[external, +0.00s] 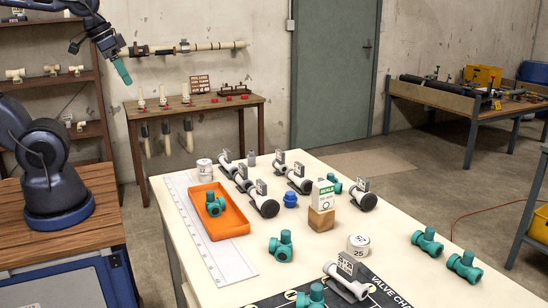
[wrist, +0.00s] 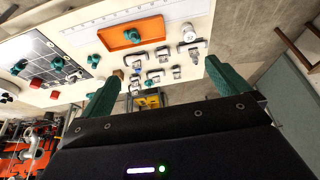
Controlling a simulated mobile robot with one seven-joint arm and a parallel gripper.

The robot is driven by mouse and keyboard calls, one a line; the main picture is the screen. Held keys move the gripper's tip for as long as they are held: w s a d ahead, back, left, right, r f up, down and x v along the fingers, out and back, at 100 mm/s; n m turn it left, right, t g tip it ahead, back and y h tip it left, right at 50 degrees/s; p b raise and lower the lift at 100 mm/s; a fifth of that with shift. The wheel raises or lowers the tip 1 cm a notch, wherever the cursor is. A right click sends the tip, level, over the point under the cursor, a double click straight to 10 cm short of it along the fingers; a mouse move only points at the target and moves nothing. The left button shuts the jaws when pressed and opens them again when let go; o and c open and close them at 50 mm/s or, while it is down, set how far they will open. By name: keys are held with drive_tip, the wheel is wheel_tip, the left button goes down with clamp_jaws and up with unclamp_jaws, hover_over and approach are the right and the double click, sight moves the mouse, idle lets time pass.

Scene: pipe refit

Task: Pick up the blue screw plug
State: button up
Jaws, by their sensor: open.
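My gripper (external: 122,70) is high at the upper left of the external view, well away from the plug and above the table's level. In the wrist view my gripper (wrist: 164,82) shows two teal fingers wide apart with nothing held between them.
An orange tray (external: 239,228) with a teal fitting (external: 214,204) lies left of the plug. Several valves (external: 265,202) stand close around it. Teal tees (external: 281,246) stand nearer the front.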

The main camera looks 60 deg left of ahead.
drive_tip(key=c, duration=1)
